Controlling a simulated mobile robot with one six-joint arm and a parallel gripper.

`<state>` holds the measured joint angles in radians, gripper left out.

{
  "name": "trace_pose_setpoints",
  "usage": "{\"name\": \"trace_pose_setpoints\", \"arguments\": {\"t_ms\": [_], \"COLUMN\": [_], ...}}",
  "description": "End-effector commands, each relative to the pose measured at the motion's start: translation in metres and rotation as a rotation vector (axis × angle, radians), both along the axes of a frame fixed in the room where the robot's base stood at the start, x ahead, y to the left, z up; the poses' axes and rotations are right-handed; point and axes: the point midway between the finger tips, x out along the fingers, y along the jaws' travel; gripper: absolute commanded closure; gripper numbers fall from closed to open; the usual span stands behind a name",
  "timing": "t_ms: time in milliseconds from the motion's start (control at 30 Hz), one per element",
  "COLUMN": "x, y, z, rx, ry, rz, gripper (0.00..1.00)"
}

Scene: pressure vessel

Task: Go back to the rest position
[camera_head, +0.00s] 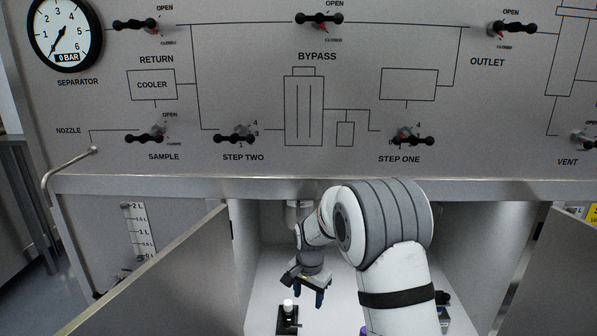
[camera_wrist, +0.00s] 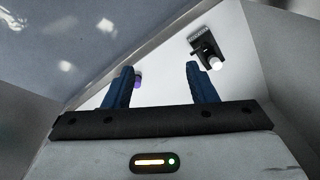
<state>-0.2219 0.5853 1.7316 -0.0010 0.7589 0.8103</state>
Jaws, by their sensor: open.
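My gripper (camera_head: 309,294) hangs at the end of my arm inside the open white cabinet below the panel. Its blue fingers point down. In the wrist view the two fingers of my gripper (camera_wrist: 157,84) stand apart with nothing between their tips. A black device with a white round top (camera_head: 288,318) stands on the cabinet floor, below and left of my gripper. It also shows in the wrist view (camera_wrist: 206,47), beyond the right finger. A small purple-tipped thing (camera_wrist: 138,78) shows beside the left finger, partly hidden.
The panel (camera_head: 317,85) above carries several black valve handles and a gauge (camera_head: 64,32) reading near 0 bar. Open doors stand left (camera_head: 165,285) and right (camera_head: 560,285) of the cabinet. Its front top edge (camera_head: 200,187) runs above my wrist. A bent nozzle pipe (camera_head: 62,165) sticks out at left.

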Motion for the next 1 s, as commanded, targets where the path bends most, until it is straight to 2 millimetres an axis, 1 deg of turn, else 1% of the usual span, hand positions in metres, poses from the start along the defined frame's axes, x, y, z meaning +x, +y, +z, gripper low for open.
{"name": "trace_pose_setpoints", "arguments": {"t_ms": [33,67,100,167,200,267,300,367,400,467,500,567,600,700,733,800,900,1000], "x": [-0.012,-0.020,-0.031,-0.048,-0.060,-0.079,-0.092,-0.112,-0.126,-0.148,-0.163,-0.185,-0.200,-0.236,-0.246,-0.266,-0.288,-0.301], "y": [-0.012,-0.017,-0.024,-0.036,-0.043,-0.053,-0.060,-0.069,-0.076,-0.084,-0.089,-0.097,-0.101,-0.111,-0.114,-0.118,-0.123,-0.124], "z": [0.050,0.068,0.090,0.123,0.144,0.174,0.194,0.220,0.238,0.262,0.276,0.298,0.310,0.337,0.343,0.355,0.364,0.367], "rx": [0.000,-0.001,-0.003,-0.006,-0.009,-0.013,-0.016,-0.022,-0.026,-0.032,-0.037,-0.045,-0.051,-0.065,-0.070,-0.079,-0.089,-0.096], "ry": [-0.016,-0.021,-0.029,-0.040,-0.045,-0.056,-0.064,-0.075,-0.082,-0.092,-0.099,-0.110,-0.116,-0.131,-0.135,-0.144,-0.150,-0.155], "rz": [0.027,0.047,0.073,0.111,0.137,0.176,0.202,0.241,0.266,0.305,0.331,0.369,0.395,0.457,0.474,0.509,0.549,0.573], "gripper": [0.48,0.48,0.48,0.48,0.48,0.48,0.48,0.48,0.48,0.48,0.48,0.48,0.48,0.48,0.48,0.48,0.48,0.48]}}
